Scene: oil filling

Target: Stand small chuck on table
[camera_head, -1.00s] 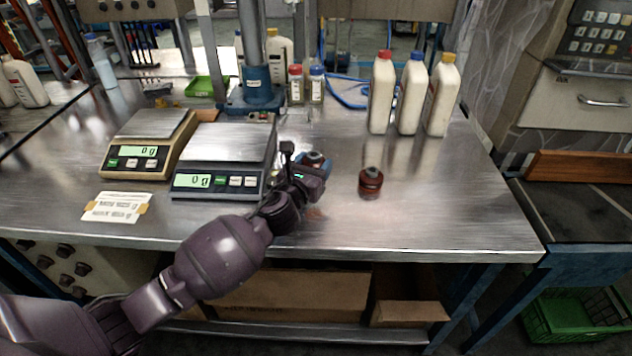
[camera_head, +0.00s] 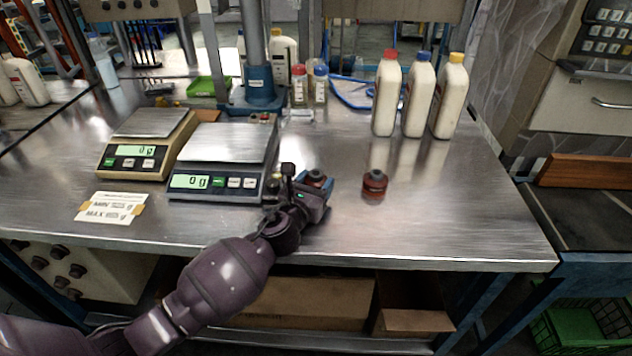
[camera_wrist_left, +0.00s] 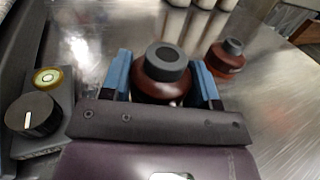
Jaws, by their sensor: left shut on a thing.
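The small chuck (camera_head: 316,177) is a red-brown round body with a dark grey top. My left gripper (camera_head: 313,191) is shut on it, near the table's (camera_head: 420,220) front half. In the left wrist view the chuck (camera_wrist_left: 160,80) sits between the two blue fingers, its grey top with a dark recess facing up; it looks about upright. Its underside is hidden, so I cannot tell whether it touches the table. A similar red-brown chuck (camera_head: 374,186) stands upright to the right, apart from the gripper; it also shows in the left wrist view (camera_wrist_left: 226,58). My right gripper is out of view.
Two scales (camera_head: 218,183) (camera_head: 135,161) stand left of the gripper, the nearer one close to it. Three white bottles (camera_head: 413,100) stand behind the free chuck. A paper label (camera_head: 110,208) lies at the front left. The table's right front is clear.

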